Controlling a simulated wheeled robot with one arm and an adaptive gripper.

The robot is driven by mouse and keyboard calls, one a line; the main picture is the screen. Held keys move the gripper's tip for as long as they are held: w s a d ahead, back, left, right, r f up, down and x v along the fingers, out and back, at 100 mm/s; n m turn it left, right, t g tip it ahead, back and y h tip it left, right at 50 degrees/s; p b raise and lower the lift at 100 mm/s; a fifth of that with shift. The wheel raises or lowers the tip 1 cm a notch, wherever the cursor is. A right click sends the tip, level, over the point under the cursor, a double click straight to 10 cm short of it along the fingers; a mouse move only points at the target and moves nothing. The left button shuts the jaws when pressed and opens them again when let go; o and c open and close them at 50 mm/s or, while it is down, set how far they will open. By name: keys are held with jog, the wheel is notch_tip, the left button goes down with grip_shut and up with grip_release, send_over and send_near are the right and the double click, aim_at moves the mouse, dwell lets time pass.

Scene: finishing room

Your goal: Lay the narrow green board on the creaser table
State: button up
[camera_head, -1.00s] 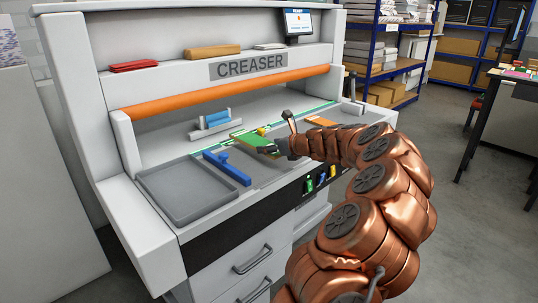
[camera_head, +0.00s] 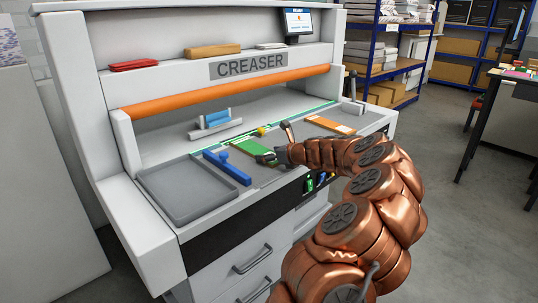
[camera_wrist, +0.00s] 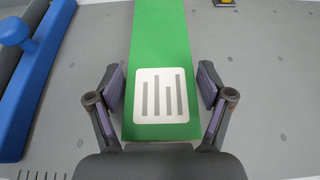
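The narrow green board (camera_head: 249,143) lies flat on the grey bed of the creaser table (camera_head: 262,178), between the blue-handled tool and the orange board. In the wrist view the board (camera_wrist: 160,45) runs away from me, with a white barred label at its near end. My gripper (camera_head: 267,158) is low at the board's near end. In the wrist view its two fingers (camera_wrist: 161,85) stand on either side of the board, spread, with slim gaps to its edges.
A blue T-shaped tool (camera_head: 228,167) and a grey tray (camera_head: 188,190) are left of the board. An orange board (camera_head: 330,125) lies to the right. A small yellow piece (camera_head: 261,131) and a blue-and-grey block (camera_head: 215,124) are behind. The orange bar (camera_head: 220,93) spans above.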

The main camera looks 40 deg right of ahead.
jog(key=shift+o, duration=1.1)
jog(key=shift+r, duration=0.1)
jog(key=v, duration=1.2)
